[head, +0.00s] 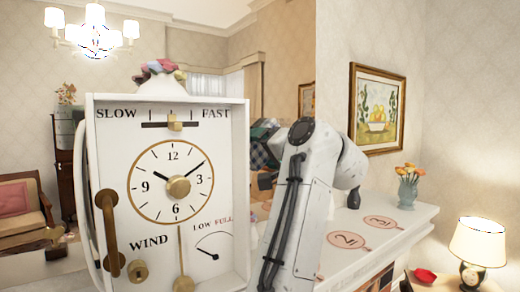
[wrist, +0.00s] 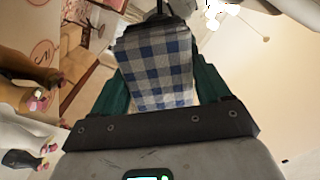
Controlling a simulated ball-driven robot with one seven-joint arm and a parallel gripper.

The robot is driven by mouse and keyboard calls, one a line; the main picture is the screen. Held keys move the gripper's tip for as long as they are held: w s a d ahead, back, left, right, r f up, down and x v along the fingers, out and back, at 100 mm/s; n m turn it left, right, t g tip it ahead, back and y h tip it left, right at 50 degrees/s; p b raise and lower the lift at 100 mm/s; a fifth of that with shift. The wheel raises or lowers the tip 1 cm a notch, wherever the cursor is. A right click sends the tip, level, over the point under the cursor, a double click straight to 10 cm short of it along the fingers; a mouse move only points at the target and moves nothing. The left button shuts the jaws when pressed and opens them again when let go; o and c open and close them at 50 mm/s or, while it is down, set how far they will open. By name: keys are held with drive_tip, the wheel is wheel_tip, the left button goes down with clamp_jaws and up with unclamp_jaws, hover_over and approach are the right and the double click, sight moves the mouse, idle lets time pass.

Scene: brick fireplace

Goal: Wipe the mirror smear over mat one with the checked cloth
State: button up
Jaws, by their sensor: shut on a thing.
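My gripper (wrist: 158,85) is shut on the blue-and-white checked cloth (wrist: 155,62), which shows between its green fingers in the wrist view. On the white mantel, mat two (head: 347,240) and mat three (head: 381,221) are round and pink with numbers. A pink edge (head: 319,277) shows nearer beside my arm; I cannot tell whether it is mat one. I cannot make out the smear, and cannot tell whether the cloth touches the mirror.
A large white clock-faced box (head: 170,190) fills the left front. A vase of orange flowers (head: 408,186) stands on the mantel, near a small dark vase (head: 354,198). A framed picture (head: 377,110) hangs on the wall. A lit lamp (head: 478,243) stands lower right.

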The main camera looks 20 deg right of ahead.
drive_tip(key=w+d+p, duration=0.3)
drive_tip(key=d, duration=0.7)
drive_tip(key=shift+w+d, duration=0.3)
idle(0.6)
drive_tip(key=shift+a, duration=0.1)
drive_tip(key=shift+s+a+b, duration=0.15)
drive_tip(key=shift+s+a, duration=0.3)
drive_tip(key=shift+a, duration=0.8)
drive_tip(key=shift+s+a+b, duration=0.15)
drive_tip(key=shift+s+a, duration=0.3)
drive_tip(key=shift+a, duration=0.8)
drive_tip(key=shift+s+a+b, duration=0.15)
drive_tip(key=shift+s+a, duration=0.3)
drive_tip(key=shift+a, duration=0.8)
drive_tip(key=shift+s+a, duration=0.25)
drive_tip(key=shift+a, duration=0.7)
drive_tip(key=shift+s+a, duration=0.25)
drive_tip(key=shift+a, duration=0.7)
drive_tip(key=shift+a+r+p, duration=0.1)
drive_tip(key=shift+r+p, duration=0.75)
drive_tip(key=shift+r, duration=0.2)
drive_tip(key=w+d, duration=0.3)
drive_tip(key=d, duration=0.8)
drive_tip(key=shift+w+d+p, duration=0.3)
drive_tip(key=shift+w+p, duration=0.1)
drive_tip(key=shift+p, duration=0.05)
